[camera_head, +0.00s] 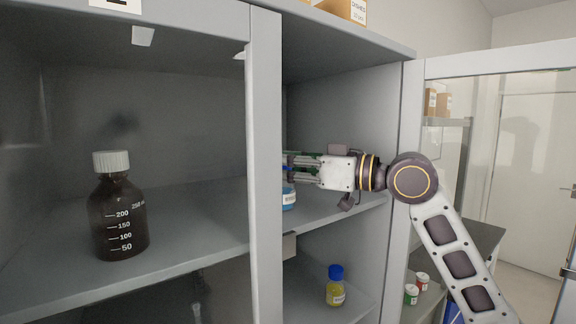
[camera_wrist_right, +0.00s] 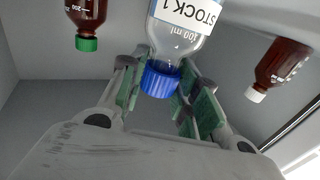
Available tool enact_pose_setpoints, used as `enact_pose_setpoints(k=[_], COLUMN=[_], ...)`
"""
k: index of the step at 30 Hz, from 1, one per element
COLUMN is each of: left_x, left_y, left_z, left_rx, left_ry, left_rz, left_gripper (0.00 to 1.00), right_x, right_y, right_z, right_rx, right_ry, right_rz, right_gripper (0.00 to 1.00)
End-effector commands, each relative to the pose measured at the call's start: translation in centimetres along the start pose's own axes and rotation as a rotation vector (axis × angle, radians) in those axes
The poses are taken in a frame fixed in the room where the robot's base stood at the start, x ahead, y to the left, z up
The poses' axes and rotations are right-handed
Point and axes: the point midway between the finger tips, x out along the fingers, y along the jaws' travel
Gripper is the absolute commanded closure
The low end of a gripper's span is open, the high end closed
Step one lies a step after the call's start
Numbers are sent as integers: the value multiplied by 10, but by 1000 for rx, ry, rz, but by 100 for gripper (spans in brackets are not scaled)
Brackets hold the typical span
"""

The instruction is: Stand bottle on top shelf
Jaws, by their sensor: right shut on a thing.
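The clear bottle (camera_wrist_right: 180,40) has a blue cap (camera_wrist_right: 160,80) and a white label reading "STOCK 1"; it appears upside down in the wrist view. My right gripper (camera_wrist_right: 158,92) has its green-padded fingers around the bottle near the cap. In the head view my right gripper (camera_head: 290,168) reaches into the cabinet's upper shelf (camera_head: 335,207) from the right. The bottle's lower part (camera_head: 288,198) shows below it, mostly hidden by the door frame. I cannot tell whether its base touches the shelf. My left gripper is not in view.
A green-capped brown bottle (camera_wrist_right: 88,12) is in the wrist view. A blue-capped yellow bottle (camera_head: 335,288) stands below. The door frame (camera_head: 264,160) is close to my fingers.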

Motion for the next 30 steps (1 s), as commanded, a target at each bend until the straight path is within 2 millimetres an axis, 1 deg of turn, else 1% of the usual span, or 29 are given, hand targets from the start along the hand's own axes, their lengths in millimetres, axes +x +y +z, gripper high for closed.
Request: enact_pose_setpoints(k=[5, 6, 10, 11, 20, 25, 30], left_x=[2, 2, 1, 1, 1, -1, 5], left_y=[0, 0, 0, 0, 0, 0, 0], left_z=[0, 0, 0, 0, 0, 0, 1], left_rx=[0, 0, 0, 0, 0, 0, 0], left_ry=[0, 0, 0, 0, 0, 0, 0], left_rz=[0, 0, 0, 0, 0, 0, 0], left_gripper=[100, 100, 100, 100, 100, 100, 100], right_x=[0, 0, 0, 0, 0, 0, -14], right_y=[0, 0, 0, 0, 0, 0, 1], right_z=[2, 3, 2, 2, 2, -1, 1], right_rx=[0, 0, 0, 0, 0, 0, -1], right_ry=[1, 0, 0, 0, 0, 0, 0], right_rz=[0, 0, 0, 0, 0, 0, 2], right_gripper=[100, 66, 49, 47, 47, 47, 47])
